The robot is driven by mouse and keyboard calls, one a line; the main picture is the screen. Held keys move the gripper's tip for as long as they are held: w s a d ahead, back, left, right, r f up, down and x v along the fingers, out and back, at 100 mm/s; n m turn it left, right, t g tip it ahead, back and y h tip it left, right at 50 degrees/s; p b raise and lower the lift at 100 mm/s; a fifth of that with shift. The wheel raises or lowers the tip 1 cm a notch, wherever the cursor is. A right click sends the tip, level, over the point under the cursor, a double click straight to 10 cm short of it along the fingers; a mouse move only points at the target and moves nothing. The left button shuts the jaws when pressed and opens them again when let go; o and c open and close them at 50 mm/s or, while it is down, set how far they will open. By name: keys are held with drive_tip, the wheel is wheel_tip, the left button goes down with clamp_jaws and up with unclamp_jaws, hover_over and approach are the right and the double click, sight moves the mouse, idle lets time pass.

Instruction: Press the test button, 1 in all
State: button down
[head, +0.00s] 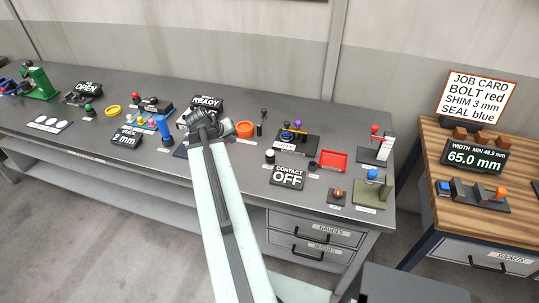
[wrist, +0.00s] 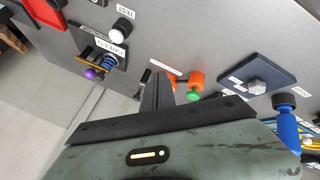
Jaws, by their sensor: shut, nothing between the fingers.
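The test button (head: 269,156) is a small black cylinder with a white top, on the grey bench just behind the CONTACT OFF display (head: 287,176). In the wrist view the white-topped button (wrist: 121,30) stands at upper left, beside a label that reads TEST upside down. My gripper (head: 203,120) is over the bench to the left of the button, apart from it. In the wrist view my gripper's fingers (wrist: 158,92) are together and empty, pointing toward the bench top.
A contact fixture with a purple ball (head: 298,125) stands behind the button. An orange ring-like part (head: 244,129) lies right of my gripper, and a blue-topped post (head: 164,129) stands left. A red tray (head: 333,160) is to the button's right. A wooden side table (head: 486,146) stands at right.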

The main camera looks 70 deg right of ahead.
drive_tip(key=r+m+g+h, duration=0.1)
drive_tip(key=r+m+g, duration=0.1)
hover_over(269, 153)
drive_tip(key=shift+s+f, duration=0.1)
drive_tip(key=shift+f, duration=0.1)
drive_tip(key=shift+b, duration=0.3)
wheel_tip(269, 153, down, 9)
drive_tip(key=b, duration=0.9)
drive_tip(key=shift+r, duration=0.1)
idle(0.6)
drive_tip(key=shift+f, duration=0.4)
